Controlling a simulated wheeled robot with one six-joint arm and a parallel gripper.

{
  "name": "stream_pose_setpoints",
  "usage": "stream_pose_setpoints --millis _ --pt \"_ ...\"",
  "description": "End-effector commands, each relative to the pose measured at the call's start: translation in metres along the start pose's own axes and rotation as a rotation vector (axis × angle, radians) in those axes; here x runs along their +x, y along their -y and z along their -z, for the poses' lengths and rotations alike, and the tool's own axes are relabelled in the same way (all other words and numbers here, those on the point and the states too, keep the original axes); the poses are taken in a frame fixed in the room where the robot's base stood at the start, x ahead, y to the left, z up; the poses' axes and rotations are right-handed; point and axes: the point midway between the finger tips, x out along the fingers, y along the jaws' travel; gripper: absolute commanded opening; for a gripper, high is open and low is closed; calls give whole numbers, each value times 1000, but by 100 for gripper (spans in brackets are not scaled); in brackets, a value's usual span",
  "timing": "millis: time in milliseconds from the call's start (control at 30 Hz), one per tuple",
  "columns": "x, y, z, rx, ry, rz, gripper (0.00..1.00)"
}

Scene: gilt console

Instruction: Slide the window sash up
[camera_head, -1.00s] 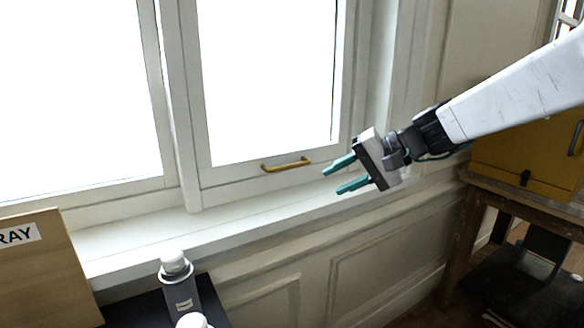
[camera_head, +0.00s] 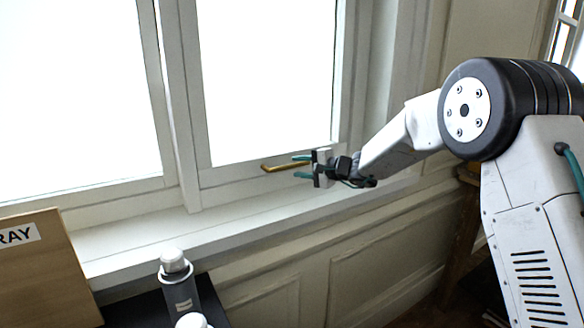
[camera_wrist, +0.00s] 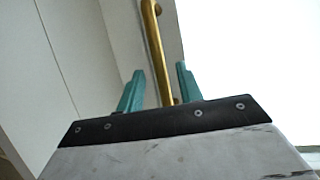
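The window sash (camera_head: 240,178) is a white frame with a bright pane, its bottom rail just above the sill. A brass handle (camera_head: 276,167) is fixed on that bottom rail. My gripper (camera_head: 302,166) is at the right end of the handle, its teal fingers apart. In the wrist view, the brass handle (camera_wrist: 157,50) runs up between the two teal fingertips (camera_wrist: 160,74), with gaps on both sides. The handle's right end is partly hidden by my gripper in the head view.
The white sill (camera_head: 150,238) runs below the sash. A grey bottle (camera_head: 180,290) with a white cap stands on a dark surface at the lower left, with another white cap in front. A wooden board (camera_head: 45,270) with a label stands at the left. Panelled wall lies below the sill.

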Motion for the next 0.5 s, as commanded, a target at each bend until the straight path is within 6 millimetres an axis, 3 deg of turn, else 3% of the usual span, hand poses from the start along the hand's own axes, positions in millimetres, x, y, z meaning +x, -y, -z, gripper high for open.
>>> stream_pose_setpoints --millis 200,500 --pt "29 0 0 0 1 -1 36" --pt "36 0 0 1 0 -1 36"
